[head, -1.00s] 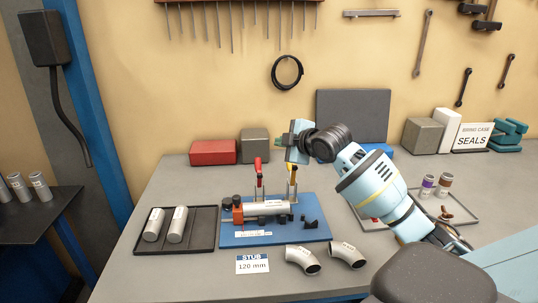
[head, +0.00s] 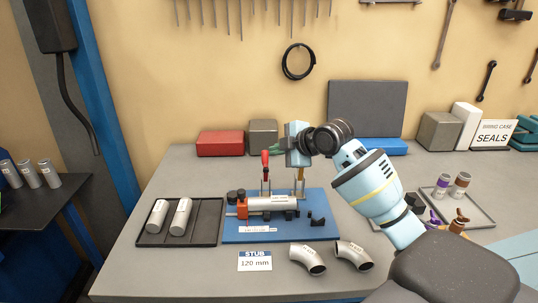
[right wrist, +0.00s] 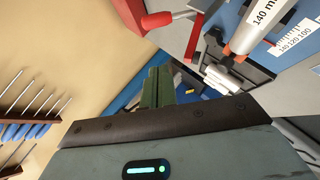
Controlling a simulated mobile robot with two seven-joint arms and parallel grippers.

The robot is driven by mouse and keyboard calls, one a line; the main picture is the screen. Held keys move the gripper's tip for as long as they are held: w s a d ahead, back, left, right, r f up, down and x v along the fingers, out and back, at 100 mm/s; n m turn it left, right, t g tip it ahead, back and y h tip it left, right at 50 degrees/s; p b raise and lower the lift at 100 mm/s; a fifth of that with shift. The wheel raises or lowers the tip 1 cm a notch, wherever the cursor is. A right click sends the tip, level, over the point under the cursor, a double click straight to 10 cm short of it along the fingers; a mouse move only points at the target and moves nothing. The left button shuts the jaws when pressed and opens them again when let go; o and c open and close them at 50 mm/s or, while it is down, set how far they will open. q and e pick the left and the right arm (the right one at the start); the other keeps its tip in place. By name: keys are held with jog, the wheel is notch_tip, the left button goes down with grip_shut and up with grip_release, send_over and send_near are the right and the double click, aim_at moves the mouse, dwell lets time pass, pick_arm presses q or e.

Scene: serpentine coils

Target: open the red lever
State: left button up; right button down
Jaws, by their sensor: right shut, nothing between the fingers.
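The red lever (head: 265,161) stands upright at the back left of the blue fixture plate (head: 240,235). Its red handle (right wrist: 158,20) shows at the top of the right wrist view. A grey tube (head: 270,203) lies in the fixture in front of it. My right gripper (head: 273,149) is shut and empty, its green fingers pointing left, close beside the lever's top. I cannot tell whether they touch. The fingers (right wrist: 158,86) also show in the right wrist view, apart from the handle there. A second, yellowish lever post (head: 299,183) stands below my gripper, its top hidden. My left gripper is not in view.
A red box (head: 220,143) and grey blocks stand along the wall behind. A dark tray (head: 212,236) with two tubes lies left of the fixture. A light tray (head: 480,215) holds small containers at right.

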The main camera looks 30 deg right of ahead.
jog(key=x, duration=0.4)
jog(key=shift+w+a+f, duration=0.1)
jog(key=shift+w+f, duration=0.15)
jog(key=shift+w, duration=0.05)
jog(key=shift+w+d+f, duration=1.1)
jog(key=shift+f, duration=0.15)
